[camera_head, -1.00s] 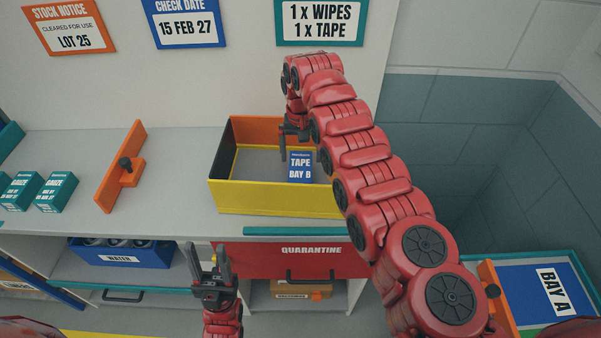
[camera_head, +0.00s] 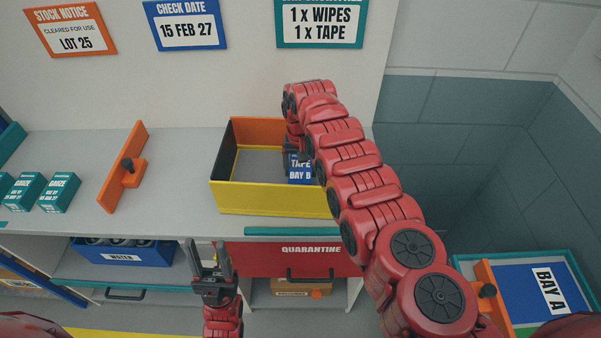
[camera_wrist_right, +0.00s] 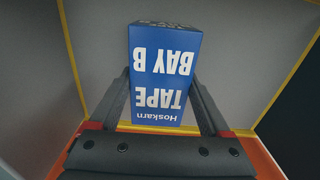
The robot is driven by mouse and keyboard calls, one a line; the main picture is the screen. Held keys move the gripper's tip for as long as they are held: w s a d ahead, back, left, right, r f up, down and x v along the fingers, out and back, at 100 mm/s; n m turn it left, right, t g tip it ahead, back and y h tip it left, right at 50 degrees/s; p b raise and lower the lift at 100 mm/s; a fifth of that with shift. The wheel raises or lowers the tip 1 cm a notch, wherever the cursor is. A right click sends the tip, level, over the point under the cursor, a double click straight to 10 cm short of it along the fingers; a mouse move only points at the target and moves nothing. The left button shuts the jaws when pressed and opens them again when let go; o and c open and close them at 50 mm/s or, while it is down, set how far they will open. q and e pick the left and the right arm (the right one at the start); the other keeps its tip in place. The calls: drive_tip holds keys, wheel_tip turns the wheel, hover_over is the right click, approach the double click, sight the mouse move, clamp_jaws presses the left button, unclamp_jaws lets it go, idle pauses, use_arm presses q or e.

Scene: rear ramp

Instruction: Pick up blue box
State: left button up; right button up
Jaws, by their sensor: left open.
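The blue box (camera_head: 298,172), labelled TAPE BAY B, stands inside a yellow, orange and black bin (camera_head: 270,199) on the counter. My right gripper (camera_head: 292,160) is down in the bin at the box, and the arm hides part of the box. In the right wrist view, the blue box (camera_wrist_right: 163,75) lies between the two dark fingers of my right gripper (camera_wrist_right: 161,85). The fingers are apart, one on each side of it; firm contact is not clear. My left gripper (camera_head: 208,258) is open and empty, low in front of the counter.
An orange panel with a knob (camera_head: 123,168) and several teal gauze boxes (camera_head: 40,192) are on the counter to the left. A red quarantine drawer (camera_head: 290,260) is below the bin. A blue Bay A tray (camera_head: 545,290) is at the lower right.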

drive_tip(key=c, duration=0.7)
drive_tip(key=shift+c, duration=0.2)
